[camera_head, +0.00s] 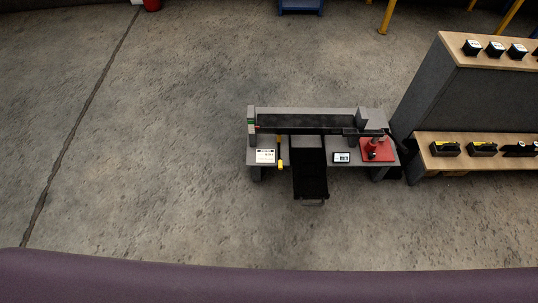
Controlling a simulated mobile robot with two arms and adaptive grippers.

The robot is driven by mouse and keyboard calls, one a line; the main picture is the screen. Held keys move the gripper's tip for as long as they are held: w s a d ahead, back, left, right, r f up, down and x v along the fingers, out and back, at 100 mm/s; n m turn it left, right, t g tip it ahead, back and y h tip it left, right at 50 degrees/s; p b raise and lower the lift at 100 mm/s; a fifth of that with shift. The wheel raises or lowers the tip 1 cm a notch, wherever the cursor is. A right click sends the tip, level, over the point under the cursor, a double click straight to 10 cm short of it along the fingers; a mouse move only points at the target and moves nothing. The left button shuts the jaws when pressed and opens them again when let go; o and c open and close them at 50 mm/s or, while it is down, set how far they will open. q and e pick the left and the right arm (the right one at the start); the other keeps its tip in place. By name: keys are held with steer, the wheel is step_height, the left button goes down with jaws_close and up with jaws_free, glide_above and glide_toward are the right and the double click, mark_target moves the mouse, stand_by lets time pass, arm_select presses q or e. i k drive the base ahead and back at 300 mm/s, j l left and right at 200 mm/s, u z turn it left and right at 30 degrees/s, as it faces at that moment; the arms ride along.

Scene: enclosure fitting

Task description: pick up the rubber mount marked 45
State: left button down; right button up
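I cannot make out a rubber mount marked 45. Several small dark items with pale tops, one of them a black block (472,47), stand in a row on the upper wooden shelf at the right. Any marks on them are too small to read. Black containers with yellow on top, such as the left bin (445,149), sit on the lower shelf. I cannot tell what they hold. Neither of my grippers is in view.
A grey workbench (262,114) stands right of centre, with a red-based device (377,152), a small screen (342,158) and a white panel (265,156). The wooden shelf unit (432,88) stands close to its right. Concrete floor (160,150) is clear to the left and in front.

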mark_target(494, 49)
steer(key=i+l+z, duration=0.3)
steer(key=l, duration=0.5)
steer(key=i+l+z, duration=0.35)
steer(key=i+l, duration=0.15)
steer(key=l, duration=0.2)
steer(key=i+l+z, duration=0.3)
steer(key=i+l, duration=0.2)
steer(key=l, duration=0.1)
